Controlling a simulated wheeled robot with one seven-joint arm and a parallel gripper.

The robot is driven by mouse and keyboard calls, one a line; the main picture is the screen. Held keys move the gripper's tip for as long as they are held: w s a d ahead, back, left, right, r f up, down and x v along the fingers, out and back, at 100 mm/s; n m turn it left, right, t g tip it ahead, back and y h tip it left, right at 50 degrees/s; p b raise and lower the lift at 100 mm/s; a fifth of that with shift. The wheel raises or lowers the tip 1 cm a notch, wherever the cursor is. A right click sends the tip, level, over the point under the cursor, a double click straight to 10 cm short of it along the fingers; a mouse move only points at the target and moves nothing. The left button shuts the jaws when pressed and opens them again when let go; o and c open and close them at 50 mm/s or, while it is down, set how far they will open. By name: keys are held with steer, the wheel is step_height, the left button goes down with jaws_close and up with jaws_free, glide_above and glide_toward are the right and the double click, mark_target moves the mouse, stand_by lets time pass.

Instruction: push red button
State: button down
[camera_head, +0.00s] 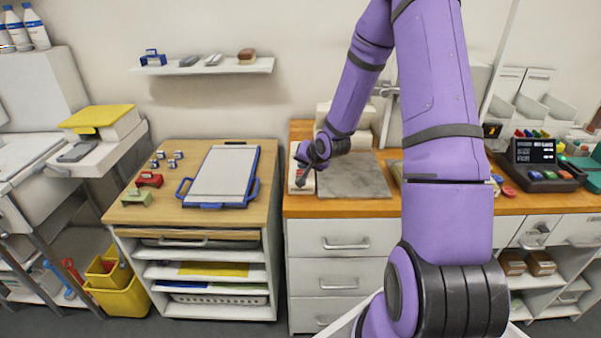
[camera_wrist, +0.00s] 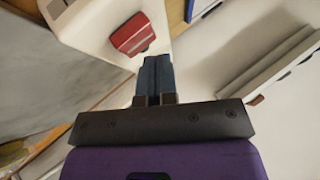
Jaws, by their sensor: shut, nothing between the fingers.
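The red button (camera_wrist: 132,36) is a red rectangular block on a white housing (camera_wrist: 92,22), at the upper middle of the wrist view. My gripper (camera_wrist: 155,60) is shut and empty. Its dark fingertips appear just below and to the right of the button in the wrist view; I cannot tell whether they touch the housing. In the head view my gripper (camera_head: 301,170) is over the white housing (camera_head: 299,186) at the left end of the wooden counter.
A grey slab (camera_head: 353,177) lies on the counter (camera_head: 390,207) right of the housing. A wooden-topped cabinet (camera_head: 151,214) with a blue-framed clipboard (camera_head: 222,176) stands left. A wall shelf (camera_head: 215,68) hangs above it. A dark terminal (camera_head: 538,152) stands far right.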

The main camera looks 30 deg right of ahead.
steer(key=shift+r, duration=0.1)
steer(key=shift+r, duration=2.85)
steer(key=shift+r, duration=0.15)
step_height(320, 180, up, 11)
steer(key=n+g+h, duration=0.2)
steer(key=n, duration=0.1)
glide_above(303, 173)
steer(key=s+a, duration=0.4)
steer(key=s, duration=0.1)
steer(key=s+a+r+n, duration=0.2)
steer(key=s+a+r, duration=0.2)
steer(key=s+r, duration=0.35)
steer(key=s+a+r+n+g, duration=0.1)
steer(key=s+a+r, duration=0.2)
steer(key=s, duration=0.7)
steer(key=s+a+r+n+y, duration=0.1)
steer(key=s+a+r, duration=0.3)
steer(key=s, duration=0.6)
steer(key=shift+s+a+n+g+y, duration=0.2)
steer(key=shift+s+n+g+y, duration=0.15)
steer(key=shift+n, duration=0.35)
